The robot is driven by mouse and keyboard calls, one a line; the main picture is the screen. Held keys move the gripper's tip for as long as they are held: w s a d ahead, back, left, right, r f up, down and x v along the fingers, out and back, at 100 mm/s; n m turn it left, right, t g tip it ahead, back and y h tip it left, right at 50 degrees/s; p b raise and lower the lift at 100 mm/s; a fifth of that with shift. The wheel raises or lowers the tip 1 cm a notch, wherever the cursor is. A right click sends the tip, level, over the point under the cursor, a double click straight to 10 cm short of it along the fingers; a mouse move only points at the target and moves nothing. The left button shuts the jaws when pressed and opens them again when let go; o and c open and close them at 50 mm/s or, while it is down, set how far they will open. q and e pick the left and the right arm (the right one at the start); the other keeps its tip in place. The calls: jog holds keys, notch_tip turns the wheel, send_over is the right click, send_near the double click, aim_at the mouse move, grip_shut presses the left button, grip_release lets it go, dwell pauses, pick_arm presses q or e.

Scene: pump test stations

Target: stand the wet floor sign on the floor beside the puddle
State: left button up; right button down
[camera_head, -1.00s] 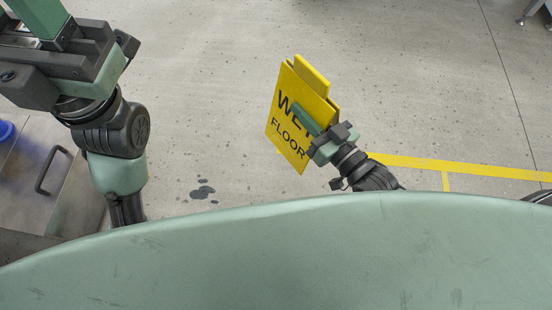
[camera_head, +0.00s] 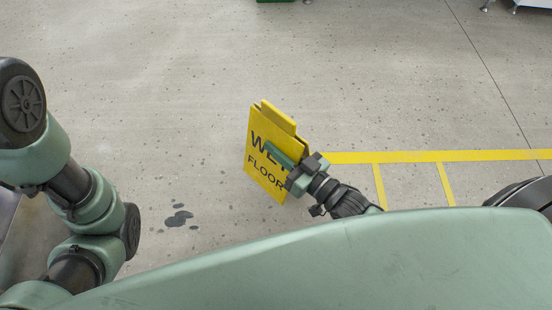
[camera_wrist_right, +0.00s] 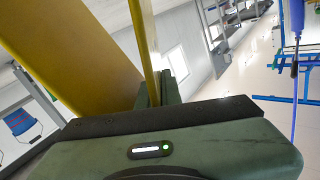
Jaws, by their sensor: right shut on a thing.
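The yellow wet floor sign (camera_head: 266,165), lettered "WET FLOOR", is gripped by my right gripper (camera_head: 285,160) at its right side in the head view. Whether its base touches the floor cannot be told. In the right wrist view the sign's yellow panels (camera_wrist_right: 85,50) rise from between the fingers. The puddle (camera_head: 178,218) is a small group of dark wet spots on the floor, left of and below the sign in the picture. My left arm comes in at the left edge; its gripper is out of view.
Yellow floor lines (camera_head: 440,156) run to the right behind my right wrist. The grey floor (camera_head: 160,90) around the sign and puddle is clear. A green object (camera_head: 275,1) and metal legs show at the far top edge.

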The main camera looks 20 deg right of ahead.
notch_tip(320, 180, down, 4)
jog(key=b, duration=0.2)
jog(key=shift+b, duration=0.35)
jog(key=shift+r, duration=0.1)
jog(key=shift+f, duration=0.2)
jog(key=c, duration=1.6)
grip_release()
